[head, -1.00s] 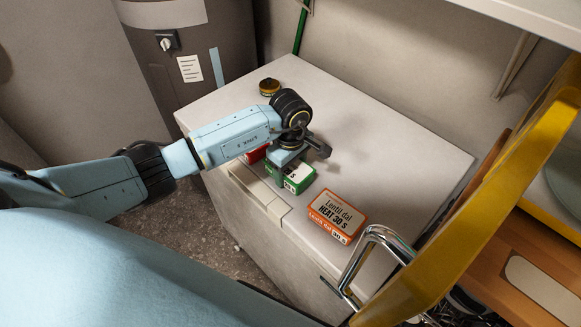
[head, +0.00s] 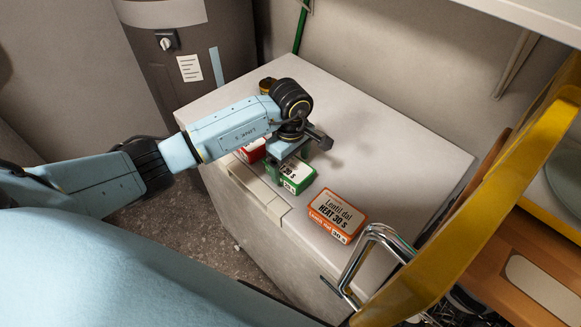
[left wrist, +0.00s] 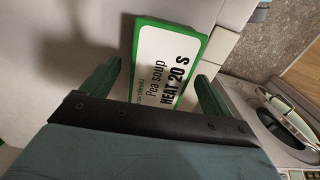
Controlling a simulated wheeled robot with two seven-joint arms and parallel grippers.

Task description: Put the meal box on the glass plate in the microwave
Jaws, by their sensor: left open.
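Three meal boxes lie on the white appliance top: an orange "Lentil dal HEAT 30 S" box (head: 337,213), a green one (head: 296,177), and a red one (head: 252,152) partly hidden by my arm. My left gripper (head: 294,157) is open just above the green box. In the left wrist view the green box reads "Pea soup HEAT 20 S" (left wrist: 168,68) and appears between the two green fingers of the gripper (left wrist: 158,72), not gripped. A pale disc (head: 566,172) shows inside a yellow frame at the right edge; I cannot tell if it is the glass plate. My right gripper is not in view.
A chrome handle (head: 372,238) and the yellow frame (head: 470,215) stand at the right front. The right rear of the white top (head: 400,145) is clear.

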